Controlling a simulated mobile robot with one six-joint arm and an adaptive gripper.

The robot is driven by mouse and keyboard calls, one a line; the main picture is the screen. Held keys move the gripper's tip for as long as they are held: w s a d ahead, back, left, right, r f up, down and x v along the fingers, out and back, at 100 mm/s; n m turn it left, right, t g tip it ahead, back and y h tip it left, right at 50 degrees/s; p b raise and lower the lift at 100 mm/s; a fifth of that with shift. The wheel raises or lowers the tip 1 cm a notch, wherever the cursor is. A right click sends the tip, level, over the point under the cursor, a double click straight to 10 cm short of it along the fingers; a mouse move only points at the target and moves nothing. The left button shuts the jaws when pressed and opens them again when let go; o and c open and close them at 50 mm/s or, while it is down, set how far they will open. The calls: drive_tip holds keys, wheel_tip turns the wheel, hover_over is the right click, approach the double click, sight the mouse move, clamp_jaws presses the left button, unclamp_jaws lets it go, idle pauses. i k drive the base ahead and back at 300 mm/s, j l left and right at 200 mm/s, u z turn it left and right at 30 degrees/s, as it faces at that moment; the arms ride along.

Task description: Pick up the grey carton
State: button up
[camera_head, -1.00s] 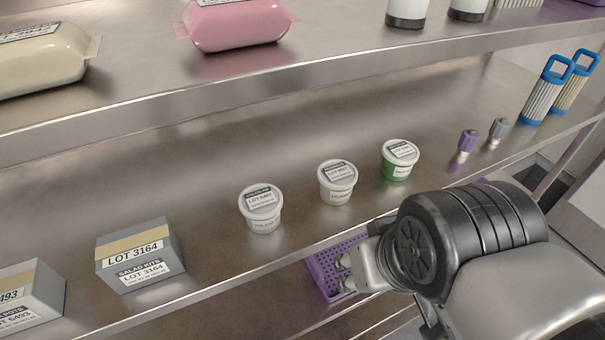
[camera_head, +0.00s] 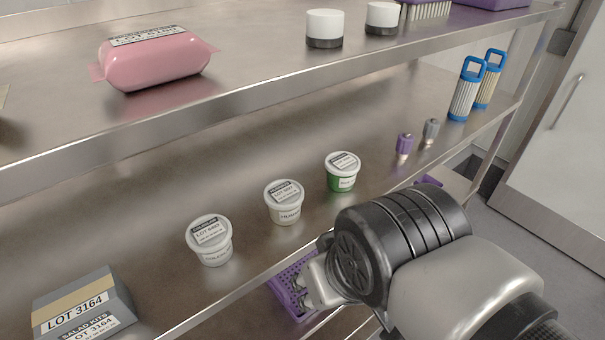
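A grey carton (camera_head: 84,306) with a tan band on top and labels reading LOT 3164 and SALAD KITS sits on the middle shelf at the lower left. The picture's bottom edge cuts off part of it. My gripper (camera_head: 300,292) is in front of the shelf edge, well to the right of the carton and apart from it. Its two fingertips point left and look spread, with nothing seen between them. The black wrist hides part of the gripper.
Three lidded tubs, white (camera_head: 210,241), cream (camera_head: 285,203) and green (camera_head: 342,173), stand on the middle shelf (camera_head: 110,215) right of the carton. A purple crate (camera_head: 284,296) lies below, behind my gripper. The upper shelf holds a pink package (camera_head: 155,62).

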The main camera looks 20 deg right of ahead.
sight(97, 305)
drive_tip(key=i+j+u, duration=0.1)
drive_tip(key=u, duration=1.4)
drive_tip(key=j, duration=0.05)
